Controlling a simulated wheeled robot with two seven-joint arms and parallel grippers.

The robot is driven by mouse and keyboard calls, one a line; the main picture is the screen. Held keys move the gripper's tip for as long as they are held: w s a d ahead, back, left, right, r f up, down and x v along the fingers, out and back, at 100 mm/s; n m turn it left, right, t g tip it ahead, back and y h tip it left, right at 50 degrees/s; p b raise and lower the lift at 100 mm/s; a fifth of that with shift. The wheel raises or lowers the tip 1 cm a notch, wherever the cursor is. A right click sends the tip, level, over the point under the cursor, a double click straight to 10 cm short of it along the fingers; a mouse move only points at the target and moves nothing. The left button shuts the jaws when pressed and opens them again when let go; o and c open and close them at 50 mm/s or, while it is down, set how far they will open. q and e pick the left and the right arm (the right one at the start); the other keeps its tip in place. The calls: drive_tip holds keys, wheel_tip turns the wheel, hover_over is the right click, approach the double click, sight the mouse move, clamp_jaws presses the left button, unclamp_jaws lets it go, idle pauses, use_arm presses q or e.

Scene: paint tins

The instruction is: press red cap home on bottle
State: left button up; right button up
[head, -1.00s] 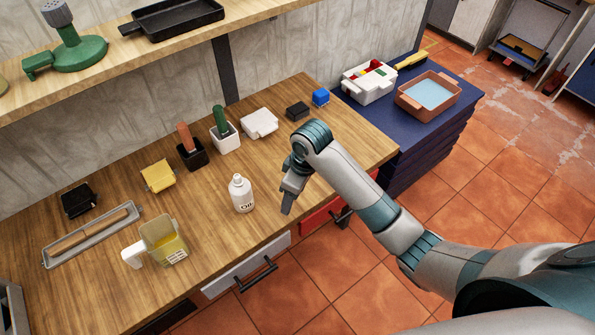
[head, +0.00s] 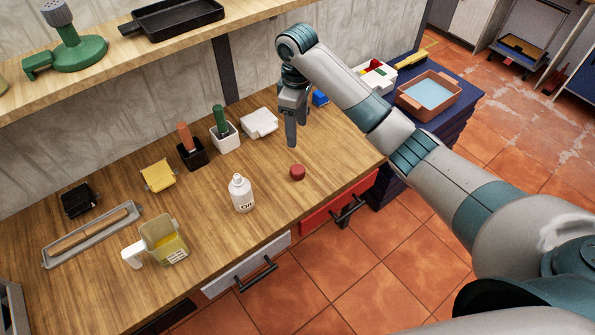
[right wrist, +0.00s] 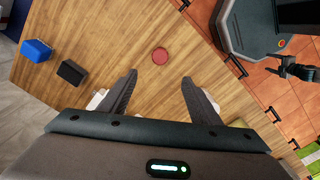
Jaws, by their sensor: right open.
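The red cap (head: 297,172) lies on the wooden bench top, to the right of the bottle. It also shows in the right wrist view (right wrist: 160,56), beyond my fingertips and apart from them. The white bottle (head: 241,194), lettered "Oil", stands upright on the bench with a white top and no red cap on it. My right gripper (head: 291,143) is above the bench, behind the cap in the head view. In the right wrist view its two fingers (right wrist: 159,78) are spread with nothing between them. My left gripper is in neither view.
Behind the bottle stand a white holder (head: 226,140) with a green handle, a black holder (head: 192,155) and a white block (head: 259,123). A yellow container (head: 163,240) stands at the left. A blue block (right wrist: 36,51) and black block (right wrist: 71,72) lie near my right gripper.

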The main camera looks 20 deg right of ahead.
drive_tip(key=shift+f, duration=0.15)
drive_tip(key=p, duration=0.2)
hover_over(298, 169)
wheel_tip(298, 169, down, 11)
drive_tip(key=shift+w+a+r, duration=0.1)
drive_tip(key=shift+a+r, duration=0.05)
drive_tip(key=shift+f, duration=0.65)
drive_tip(key=shift+f+p, duration=0.3)
drive_tip(key=shift+f, duration=0.05)
wheel_tip(298, 169, down, 3)
drive_tip(key=shift+p, duration=0.6)
drive_tip(key=shift+f, duration=0.75)
